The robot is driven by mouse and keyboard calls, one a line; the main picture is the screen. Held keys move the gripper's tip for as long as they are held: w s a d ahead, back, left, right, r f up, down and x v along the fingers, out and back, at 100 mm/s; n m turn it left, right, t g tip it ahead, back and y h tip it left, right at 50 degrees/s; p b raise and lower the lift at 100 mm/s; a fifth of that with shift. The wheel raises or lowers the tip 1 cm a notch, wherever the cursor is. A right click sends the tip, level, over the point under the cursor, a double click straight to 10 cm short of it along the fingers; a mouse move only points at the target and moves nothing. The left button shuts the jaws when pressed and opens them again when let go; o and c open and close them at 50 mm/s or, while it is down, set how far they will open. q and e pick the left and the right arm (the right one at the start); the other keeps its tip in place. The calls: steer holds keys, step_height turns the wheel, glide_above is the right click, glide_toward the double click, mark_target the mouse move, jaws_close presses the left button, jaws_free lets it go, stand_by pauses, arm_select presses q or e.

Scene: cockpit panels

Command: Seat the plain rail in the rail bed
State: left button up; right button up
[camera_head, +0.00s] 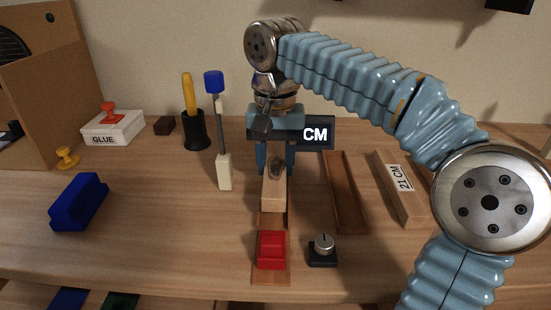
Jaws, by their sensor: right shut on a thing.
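My right gripper (275,158) reaches down at the middle of the bench, shut on a light wooden rail (272,196). No label shows on this rail; its near end points toward me, and the fingers and wrist hide its far part. Below it is a reddish-brown wooden strip (270,278); I cannot tell whether the rail touches it. A dark brown wooden channel (345,195), which looks like the rail bed, lies to the right of the gripper and appears empty. Farther right lies another wooden rail (403,196) with a "21 CM" label. My left gripper is not in view.
A red button block (271,250) sits on the strip, with a knob (323,250) to its right. A dark display (318,133) reading "CM" stands behind the gripper. A blue-topped lever (222,130) rises close left. A blue block (78,200) lies farther left, with clear bench between.

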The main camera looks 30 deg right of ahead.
mark_target(275, 163)
steer(key=shift+f+b, duration=0.55)
steer(key=shift+f, duration=0.45)
steer(key=o, duration=1.2)
steer(key=shift+r, duration=0.1)
step_height(275, 163, up, 11)
steer(key=p, duration=0.3)
steer(key=shift+p, duration=0.35)
steer(key=shift+r, duration=0.45)
